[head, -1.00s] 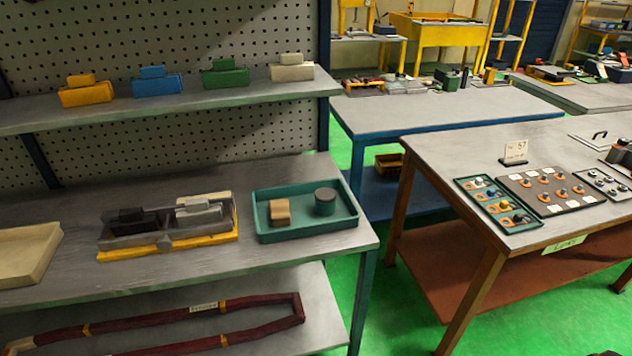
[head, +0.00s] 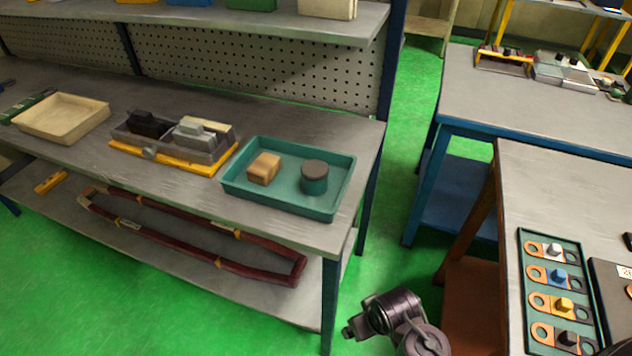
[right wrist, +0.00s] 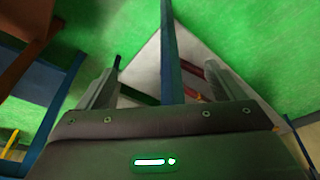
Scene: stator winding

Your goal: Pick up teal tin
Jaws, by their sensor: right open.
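The teal tin (head: 314,180) is a short round can with a dark lid. It stands upright in the right part of a teal tray (head: 280,202) on the shelf's middle board, to the right of a tan block (head: 264,167). My right gripper (right wrist: 165,75) shows in the right wrist view with its two fingers wide apart and nothing between them. Below it are the green floor and a shelf post; the tin is not visible there. In the head view a dark part of my arm is low, below and right of the tray, apart from the tin. My left gripper is not in view.
Left of the tray is a grey and yellow holder (head: 172,154) with dark and light blocks, then a cream tray (head: 62,118). A dark red loop (head: 200,232) lies on the lower board. A shelf post (head: 330,290) stands below the tray. A table (head: 560,190) is at right.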

